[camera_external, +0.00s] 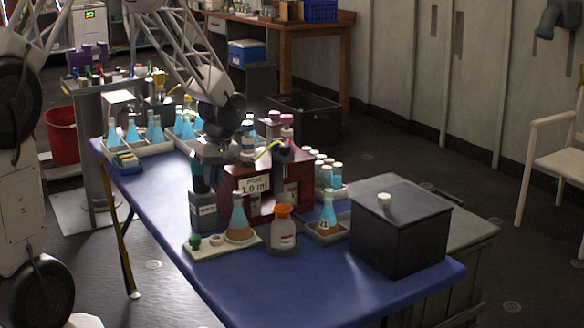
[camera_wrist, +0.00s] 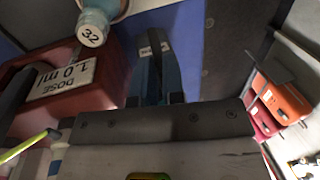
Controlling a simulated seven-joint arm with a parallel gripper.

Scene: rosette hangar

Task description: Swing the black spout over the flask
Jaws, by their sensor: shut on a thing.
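My gripper (camera_external: 212,160) is at the left end of a dark red dispenser (camera_external: 270,180) labelled "DOSE 1.0 ml", above a dark bottle (camera_external: 203,212) with a white label. In the wrist view my gripper (camera_wrist: 154,99) is shut on a narrow black piece, which looks like the black spout (camera_wrist: 154,72). It stretches away from the jaws in front of a blue body with a label. The dispenser (camera_wrist: 75,85) is on the left there. A conical flask (camera_external: 239,222) stands upright on a pale tray (camera_external: 205,250), in front of the dispenser. The jaw contact is hidden in the external view.
An orange-topped bottle (camera_external: 283,230) and another flask (camera_external: 327,217) stand right of the tray. A black box (camera_external: 400,235) is at the right. Racked flasks (camera_external: 153,130) stand behind. The blue table's front (camera_external: 290,295) is clear.

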